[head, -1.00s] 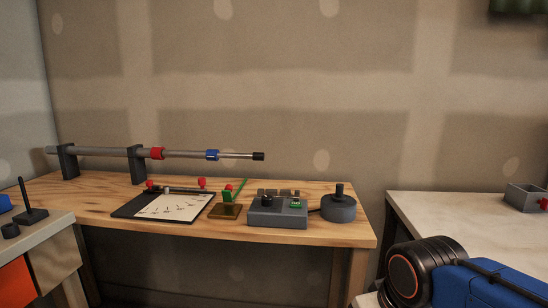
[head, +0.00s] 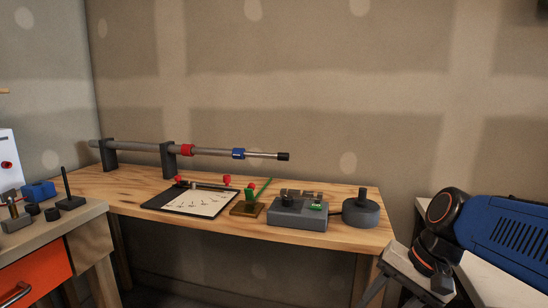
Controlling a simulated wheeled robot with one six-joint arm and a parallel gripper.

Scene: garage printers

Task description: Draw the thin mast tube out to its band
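The telescoping mast lies level in two dark upright stands on the wooden bench. Its thick grey section (head: 135,147) is at the left and ends at a red collar (head: 187,150). A middle section (head: 212,152) runs on to a blue collar (head: 238,154). The thin mast tube (head: 262,155) comes out of the blue collar, with a black cap (head: 283,156) at its free right end. Only a short plain length of thin tube shows; I cannot make out a band on it. My blue arm is at the right, well apart from the mast. I cannot make out my gripper's fingers.
In front of the mast are a clipboard (head: 205,203), a small stand with a green strip (head: 248,208), a grey control box (head: 298,212) and a dark round pot (head: 361,212). A second bench with an orange drawer (head: 32,275) stands at the left.

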